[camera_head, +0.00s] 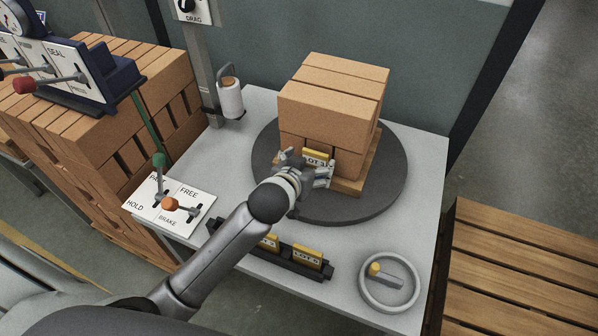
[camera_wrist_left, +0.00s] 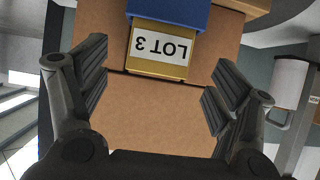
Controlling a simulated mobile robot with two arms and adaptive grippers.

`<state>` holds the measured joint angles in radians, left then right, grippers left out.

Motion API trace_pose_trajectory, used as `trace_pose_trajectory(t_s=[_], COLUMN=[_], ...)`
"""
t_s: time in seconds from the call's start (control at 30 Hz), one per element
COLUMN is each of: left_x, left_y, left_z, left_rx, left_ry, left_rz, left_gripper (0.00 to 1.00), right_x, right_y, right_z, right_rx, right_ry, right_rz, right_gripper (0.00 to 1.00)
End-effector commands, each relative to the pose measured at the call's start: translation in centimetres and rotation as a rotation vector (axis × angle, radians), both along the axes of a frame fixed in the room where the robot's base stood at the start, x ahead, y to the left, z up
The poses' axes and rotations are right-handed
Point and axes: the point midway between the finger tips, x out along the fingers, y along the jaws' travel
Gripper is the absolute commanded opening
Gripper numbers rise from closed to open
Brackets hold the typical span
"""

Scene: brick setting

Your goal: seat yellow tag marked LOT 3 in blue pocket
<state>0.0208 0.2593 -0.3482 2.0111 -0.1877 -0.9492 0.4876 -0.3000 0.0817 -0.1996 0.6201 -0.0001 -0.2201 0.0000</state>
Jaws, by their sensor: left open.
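The yellow tag marked LOT 3 (camera_wrist_left: 160,50) shows upside down in the left wrist view, against the front of the stacked bricks. One end of it is inside or behind the blue pocket (camera_wrist_left: 180,14), and its label and other edge stick out. In the head view the tag (camera_head: 316,154) shows just beyond my left gripper (camera_head: 306,170), which hides the pocket there. My left gripper is open, its fingers (camera_wrist_left: 155,95) apart on either side of the tag and not touching it. My right gripper is in neither view.
The brick stack (camera_head: 333,95) stands on a pallet on a dark round turntable (camera_head: 385,190). A black rack (camera_head: 287,262) with more yellow tags lies at the table's front, beside a handwheel (camera_head: 389,283). A HOLD/FREE brake lever panel (camera_head: 184,200) and a white roll (camera_head: 231,98) are to the left.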

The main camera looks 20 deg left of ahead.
Motion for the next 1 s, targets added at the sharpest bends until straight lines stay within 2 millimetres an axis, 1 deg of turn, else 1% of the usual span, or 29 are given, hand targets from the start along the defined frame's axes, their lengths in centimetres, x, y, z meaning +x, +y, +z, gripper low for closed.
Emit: trace_pose_trajectory(t_s=[0.03, 0.2, 0.4, 0.6, 1.0], left_x=[-0.9, -3.7, -5.9, -6.9, -6.9], left_y=[0.0, 0.1, 0.2, 0.2, 0.2], left_z=[0.5, 1.9, 3.2, 3.7, 3.8], left_rx=[-0.002, -0.001, -0.001, 0.0, 0.0], left_ry=[-0.001, 0.001, -0.001, 0.0, 0.0], left_rz=[-0.001, -0.002, 0.0, 0.0, 0.0], left_gripper=[0.83, 0.83, 0.83, 0.83, 0.83], right_x=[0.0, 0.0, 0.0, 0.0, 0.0], right_y=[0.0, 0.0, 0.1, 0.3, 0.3], right_z=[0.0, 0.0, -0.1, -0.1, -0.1], right_rx=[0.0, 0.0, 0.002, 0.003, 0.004], right_ry=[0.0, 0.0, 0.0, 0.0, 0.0], right_rz=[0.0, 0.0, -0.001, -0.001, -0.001], right_gripper=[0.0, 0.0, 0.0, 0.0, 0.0])
